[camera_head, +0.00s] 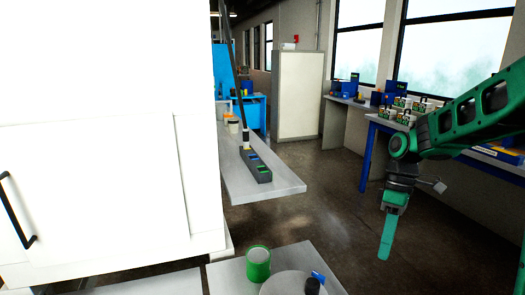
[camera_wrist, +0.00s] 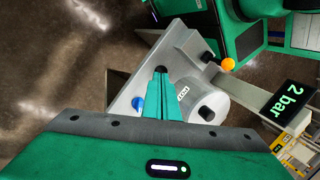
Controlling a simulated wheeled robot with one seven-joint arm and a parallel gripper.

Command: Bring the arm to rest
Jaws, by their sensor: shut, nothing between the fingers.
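My gripper (camera_head: 387,240) hangs pointing down at the right of the head view, over open floor. Its green fingers are together and hold nothing. In the wrist view my gripper (camera_wrist: 161,72) also shows its fingers closed, pointing away from the camera. My green arm reaches in from the right edge of the head view and bends down at the wrist. The gripper is apart from the tables and touches nothing that I can see.
A grey table (camera_head: 228,278) at the bottom holds a green-sided can (camera_head: 258,264) and a pale round vessel (camera_head: 284,285). A white cabinet (camera_head: 90,150) fills the left. A grey shelf (camera_head: 279,188) carries a dark strip. A workbench (camera_head: 376,122) stands behind my arm. Floor between is clear.

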